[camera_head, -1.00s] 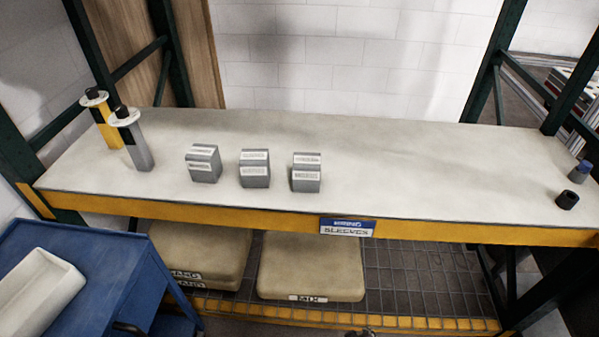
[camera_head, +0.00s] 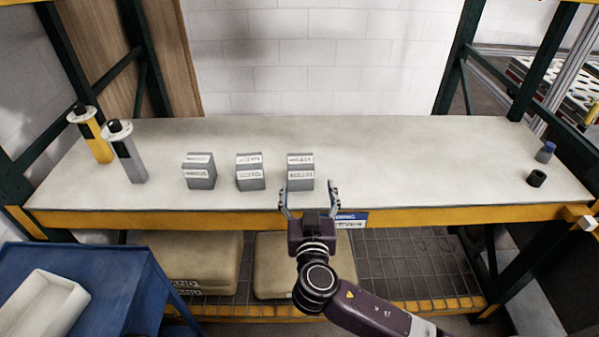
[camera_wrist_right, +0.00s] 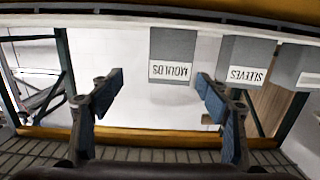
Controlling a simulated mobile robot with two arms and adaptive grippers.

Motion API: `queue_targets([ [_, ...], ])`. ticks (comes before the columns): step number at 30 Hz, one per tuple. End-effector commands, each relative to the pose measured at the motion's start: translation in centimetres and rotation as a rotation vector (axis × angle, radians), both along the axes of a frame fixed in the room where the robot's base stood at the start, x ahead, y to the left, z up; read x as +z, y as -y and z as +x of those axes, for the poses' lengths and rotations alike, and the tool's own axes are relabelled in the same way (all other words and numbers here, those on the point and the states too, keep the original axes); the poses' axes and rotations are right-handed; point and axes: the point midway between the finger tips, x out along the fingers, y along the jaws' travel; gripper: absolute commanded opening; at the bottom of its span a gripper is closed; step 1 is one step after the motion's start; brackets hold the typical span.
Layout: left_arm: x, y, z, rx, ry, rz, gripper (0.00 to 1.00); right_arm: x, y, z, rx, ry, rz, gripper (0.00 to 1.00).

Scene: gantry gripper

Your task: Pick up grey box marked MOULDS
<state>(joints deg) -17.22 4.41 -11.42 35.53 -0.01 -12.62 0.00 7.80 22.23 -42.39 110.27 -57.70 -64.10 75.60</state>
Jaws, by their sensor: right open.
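The grey box marked MOULDS (camera_wrist_right: 172,55) shows upside down in the right wrist view, beyond the gap between my fingers. In the head view it is the rightmost of three grey boxes (camera_head: 300,170) on the shelf; its label is too small to read there. My right gripper (camera_head: 309,192) is open and empty at the shelf's front edge, in front of this box. Its two blue-padded fingers also show in the right wrist view (camera_wrist_right: 160,82), apart from the box. My left gripper is not in view.
A grey box marked SLEEVES (camera_wrist_right: 245,62) stands beside the MOULDS box, with another grey box (camera_head: 199,171) farther left. Yellow (camera_head: 92,138) and grey (camera_head: 128,155) upright pieces stand at the shelf's left end. The shelf (camera_head: 420,160) is clear right of the boxes until two small cylinders (camera_head: 537,178).

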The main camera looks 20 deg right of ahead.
Motion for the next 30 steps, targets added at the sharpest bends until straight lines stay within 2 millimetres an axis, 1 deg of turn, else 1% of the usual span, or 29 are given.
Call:
queue_targets([
  [2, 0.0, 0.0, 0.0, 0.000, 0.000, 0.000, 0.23, 1.1, -0.5, 0.8, 0.020, 0.052, -0.008, 0.70],
  [6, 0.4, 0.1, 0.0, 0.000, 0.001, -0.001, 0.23, 1.9, -0.9, 1.9, 0.038, 0.088, -0.010, 0.70],
  [14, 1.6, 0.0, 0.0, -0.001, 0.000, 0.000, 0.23, 2.0, -0.3, 4.4, 0.039, 0.085, -0.009, 0.70],
  [20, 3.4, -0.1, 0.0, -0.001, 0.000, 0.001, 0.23, 2.3, 0.3, 6.9, 0.036, 0.086, -0.012, 0.70],
  [24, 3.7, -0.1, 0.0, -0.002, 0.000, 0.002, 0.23, 1.9, 0.6, 8.4, 0.038, 0.085, -0.010, 0.70],
  [30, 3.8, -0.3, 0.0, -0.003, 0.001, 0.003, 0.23, 1.6, 0.7, 8.9, 0.039, 0.084, -0.007, 0.70],
])
